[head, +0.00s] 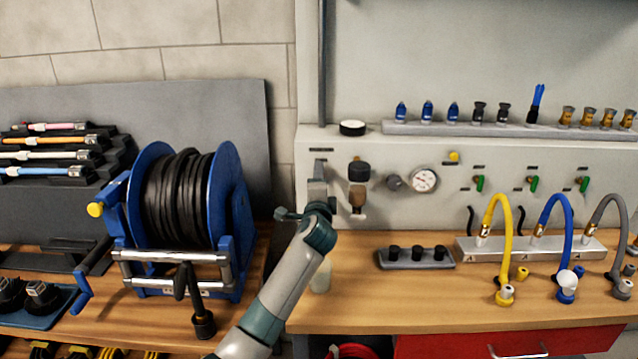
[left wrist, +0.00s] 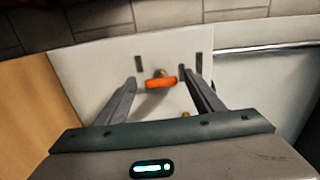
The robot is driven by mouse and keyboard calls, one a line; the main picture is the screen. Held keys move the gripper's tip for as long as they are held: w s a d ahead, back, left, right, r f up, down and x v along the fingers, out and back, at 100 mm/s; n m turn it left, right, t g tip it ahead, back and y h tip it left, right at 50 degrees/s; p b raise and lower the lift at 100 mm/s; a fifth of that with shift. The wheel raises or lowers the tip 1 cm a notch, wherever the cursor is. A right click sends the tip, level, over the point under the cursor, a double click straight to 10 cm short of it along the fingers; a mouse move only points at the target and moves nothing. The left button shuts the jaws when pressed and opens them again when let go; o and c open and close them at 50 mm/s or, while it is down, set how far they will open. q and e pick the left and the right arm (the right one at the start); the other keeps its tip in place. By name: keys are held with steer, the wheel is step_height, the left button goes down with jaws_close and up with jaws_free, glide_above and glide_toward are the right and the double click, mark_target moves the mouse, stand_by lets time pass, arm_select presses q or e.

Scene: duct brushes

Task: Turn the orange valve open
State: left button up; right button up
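The orange valve handle (left wrist: 160,82) shows in the left wrist view as a short bar, on a brass-coloured fitting on a pale panel (left wrist: 85,65). My left gripper (left wrist: 158,76) is open. Its two fingers stand on either side of the valve in that view, with visible gaps; I cannot tell how deep the valve lies between them. In the head view my left gripper (head: 318,168) points at the left end of the pale wall panel, and the orange handle is not visible there. My right gripper is not in view.
A blue hose reel (head: 227,190) stands left of my arm. A pressure gauge (head: 424,180) and a filter unit (head: 358,180) are on the panel to the right. A black socket block (head: 415,260) and yellow, blue and grey hoses sit on the wooden bench (head: 400,305).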

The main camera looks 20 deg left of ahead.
arm_select(q)
steer(key=shift+s, duration=0.1)
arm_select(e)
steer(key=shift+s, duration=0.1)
arm_select(q)
steer(key=b+v, duration=0.2)
steer(key=v, duration=1.5)
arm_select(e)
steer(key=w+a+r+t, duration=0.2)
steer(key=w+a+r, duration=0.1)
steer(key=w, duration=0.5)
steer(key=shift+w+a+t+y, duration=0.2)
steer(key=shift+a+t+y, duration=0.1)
arm_select(q)
steer(key=shift+s+d+r, duration=0.1)
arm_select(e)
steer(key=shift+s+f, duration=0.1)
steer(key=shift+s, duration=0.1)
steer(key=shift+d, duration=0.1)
